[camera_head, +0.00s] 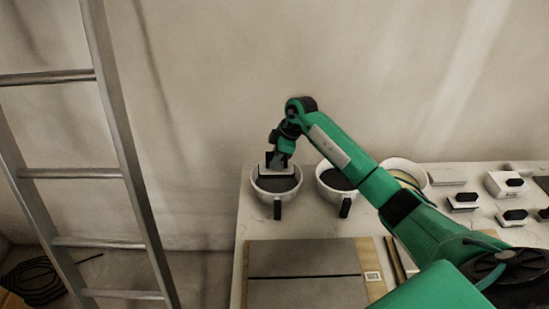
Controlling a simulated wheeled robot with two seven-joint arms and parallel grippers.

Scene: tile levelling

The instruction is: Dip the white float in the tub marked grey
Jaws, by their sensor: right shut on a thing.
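My right gripper (278,160) is shut on a pale thing, seemingly the white float (266,171), of which only a small part shows. It is at the leftmost tub (260,194), a white tub with dark contents and a dark handle. I cannot tell whether the float touches the contents. A second white tub (323,192) with dark contents stands to its right. A third tub (420,172), with a pale yellowish filling, is partly behind my right arm. No tub markings are readable. My left gripper is not in view.
Several pale blocks with black handles (505,184) lie at the table's right. Grey tiles (305,291) on a wooden board (372,258) lie at the front. A ladder (118,125) stands left of the table (243,218). A dark coil (35,280) lies on the floor.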

